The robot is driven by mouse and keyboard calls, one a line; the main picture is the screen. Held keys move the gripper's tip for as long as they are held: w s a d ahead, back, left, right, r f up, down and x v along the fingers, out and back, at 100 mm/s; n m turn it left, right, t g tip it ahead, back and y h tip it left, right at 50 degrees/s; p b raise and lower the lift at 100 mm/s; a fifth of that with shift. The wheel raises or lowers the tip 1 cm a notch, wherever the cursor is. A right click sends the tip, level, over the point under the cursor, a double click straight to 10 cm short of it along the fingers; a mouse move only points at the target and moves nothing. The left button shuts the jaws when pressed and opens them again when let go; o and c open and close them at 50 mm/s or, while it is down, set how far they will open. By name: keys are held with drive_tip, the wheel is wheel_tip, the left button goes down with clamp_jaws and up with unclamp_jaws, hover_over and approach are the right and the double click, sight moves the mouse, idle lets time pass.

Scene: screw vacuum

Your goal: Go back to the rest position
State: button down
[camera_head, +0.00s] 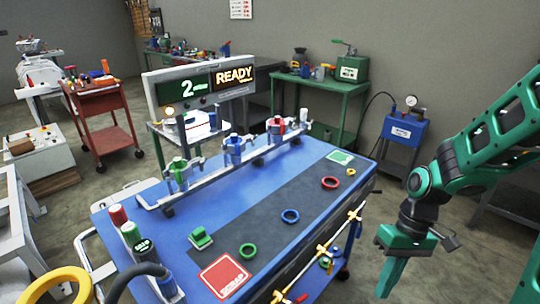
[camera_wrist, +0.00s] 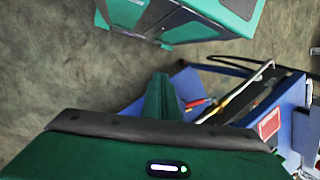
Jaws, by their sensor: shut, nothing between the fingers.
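My gripper (camera_head: 391,277) hangs at the right of the head view, off the right side of the blue workbench (camera_head: 203,207). Its green fingers are closed together and point down, with nothing between them. In the wrist view the closed fingers (camera_wrist: 163,108) are seen from above, over bare floor next to the bench edge. My green arm reaches in from the upper right of the head view.
Green, blue and red rings (camera_head: 330,183) lie on the bench's dark strip, near a red scrap pad (camera_head: 224,277). A blue cart (camera_head: 397,137) stands behind.

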drive_tip(key=s+d+r+m+t+h, duration=0.1)
drive_tip(key=s+d+r+m, duration=0.1)
drive_tip(key=d+r, duration=0.5)
drive_tip(key=shift+s+d+m+t+h, duration=0.3)
drive_tip(key=shift+s+d+m+h, duration=0.1)
drive_tip(key=shift+d+m, duration=0.4)
drive_tip(key=c, duration=2.4)
unclamp_jaws()
drive_tip(key=s+d+r+m, duration=0.2)
drive_tip(key=s+d+r, duration=0.1)
drive_tip(key=s+d+r+m+t, duration=0.1)
drive_tip(key=s+d+r+m, duration=0.1)
drive_tip(key=s+d+r, duration=0.1)
drive_tip(key=shift+s+d+m+h, duration=0.1)
drive_tip(key=shift+s+m+h, duration=0.1)
drive_tip(key=shift+m+h, duration=0.2)
drive_tip(key=o, duration=0.3)
drive_tip(key=shift+s+r+t, duration=0.1)
drive_tip(key=shift+t, duration=0.2)
